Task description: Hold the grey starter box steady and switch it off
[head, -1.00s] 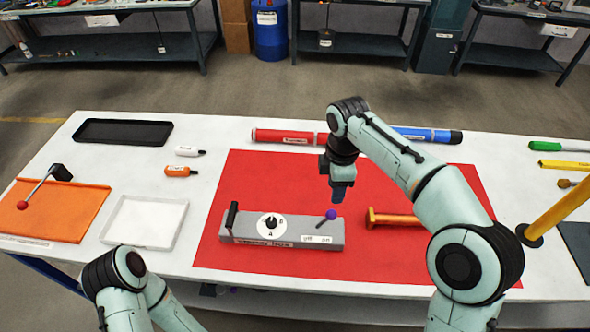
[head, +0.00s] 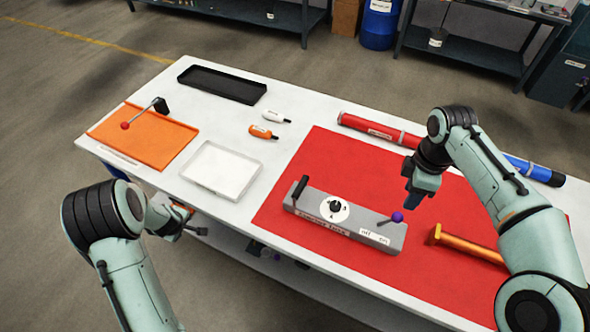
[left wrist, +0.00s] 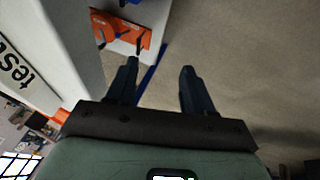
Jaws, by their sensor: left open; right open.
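The grey starter box (head: 318,207) lies on the red mat (head: 310,160). It has a black upright handle (head: 299,188) at its left end and a white dial (head: 334,208) with a black knob. At its right end a lever with a purple ball (head: 397,217) leans to the right, towards the "on" side of the off/on labels (head: 374,237). My right gripper (head: 410,204) is open and points down just above and behind the lever, apparently apart from it. My left gripper (head: 200,231) is low at the table's front edge, left of the box; in the left wrist view (left wrist: 160,72) it is open and empty.
An orange handled tool (head: 465,243) lies right of the box. A red tube (head: 370,127) and a blue tube (head: 535,172) lie behind.

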